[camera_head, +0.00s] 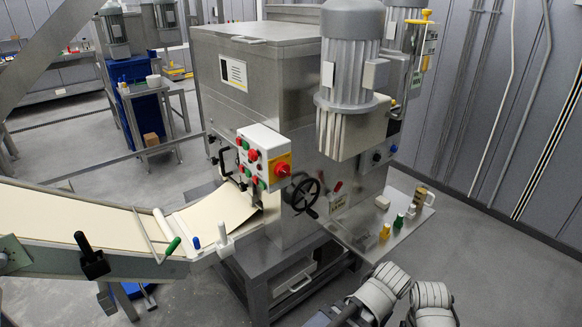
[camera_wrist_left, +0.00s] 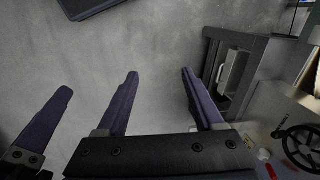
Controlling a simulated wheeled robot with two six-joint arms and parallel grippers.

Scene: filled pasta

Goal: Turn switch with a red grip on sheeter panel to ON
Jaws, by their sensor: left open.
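A white panel box (camera_head: 262,146) with several red and green buttons is on the front of the steel sheeter (camera_head: 278,100). A red rotary grip (camera_head: 283,169) on a yellow plate is at its lower right side; its setting is too small to read. A small red-gripped lever (camera_head: 338,186) is right of the black handwheel. My left gripper (camera_wrist_left: 160,73) is open and empty above the floor in the left wrist view, apart from the machine. One more purple finger (camera_wrist_left: 45,130) is at that view's left edge, perhaps my right gripper's. Neither gripper's fingers show clearly in the head view.
The black handwheel (camera_head: 302,193) sticks out below the panel. A conveyor (camera_head: 95,220) with a dough sheet enters from the left. A steel shelf (camera_head: 375,235) with small coloured items juts out at the right. Grey floor (camera_head: 470,270) is clear at the right.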

